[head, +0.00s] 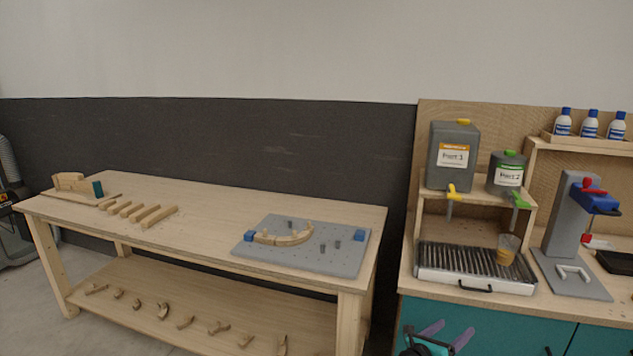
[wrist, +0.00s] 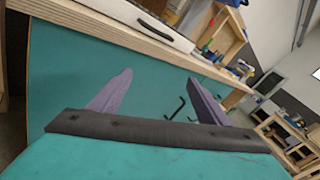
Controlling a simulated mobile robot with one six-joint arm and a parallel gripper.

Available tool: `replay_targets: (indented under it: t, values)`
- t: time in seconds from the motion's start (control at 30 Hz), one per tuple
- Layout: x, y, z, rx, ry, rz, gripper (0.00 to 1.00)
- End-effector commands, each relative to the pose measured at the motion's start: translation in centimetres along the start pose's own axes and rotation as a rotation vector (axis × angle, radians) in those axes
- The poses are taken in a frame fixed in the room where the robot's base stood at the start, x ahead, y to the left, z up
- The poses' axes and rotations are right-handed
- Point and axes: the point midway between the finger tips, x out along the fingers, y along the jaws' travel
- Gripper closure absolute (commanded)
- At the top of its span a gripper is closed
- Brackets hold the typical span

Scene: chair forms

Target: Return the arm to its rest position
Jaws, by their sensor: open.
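My gripper (head: 447,336) shows at the bottom of the head view, low in front of the teal cabinet (head: 488,332) under the dispensing bench. Its two purple fingers stand apart with nothing between them. In the wrist view my gripper (wrist: 158,98) is also open and empty, with the teal cabinet front (wrist: 75,70) behind it. The rest of my arm is mostly out of the head view.
The wooden workbench (head: 220,198) stands left, with a grey pegboard plate (head: 345,262) and wooden pieces on it. At right, the drip tray (head: 475,284) holds a cup (head: 507,250) below two dispensers. A dark cabinet handle (wrist: 176,108) shows beyond my fingers.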

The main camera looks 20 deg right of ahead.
Motion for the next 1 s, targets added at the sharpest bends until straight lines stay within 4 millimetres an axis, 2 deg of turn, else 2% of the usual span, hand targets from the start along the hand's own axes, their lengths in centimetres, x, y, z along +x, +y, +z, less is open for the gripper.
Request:
replay_targets:
  t: [0.03, 0.2, 0.37, 0.5, 0.73, 0.87, 1.0]
  values:
    - [-1.2, 2.4, -0.4, -0.051, -0.014, 0.063, 0.29]
    - [-5.5, 9.6, -1.9, -0.238, -0.072, 0.275, 0.29]
    - [-10.3, 15.6, -4.1, -0.432, -0.138, 0.474, 0.29]
    - [-15.0, 20.1, -6.6, -0.611, -0.203, 0.647, 0.29]
    - [-23.5, 25.5, -12.1, -0.928, -0.336, 0.929, 0.29]
    - [-28.5, 27.2, -15.9, -1.118, -0.425, 1.09, 0.29]
    - [-33.7, 27.8, -20.4, -1.321, -0.528, 1.266, 0.29]
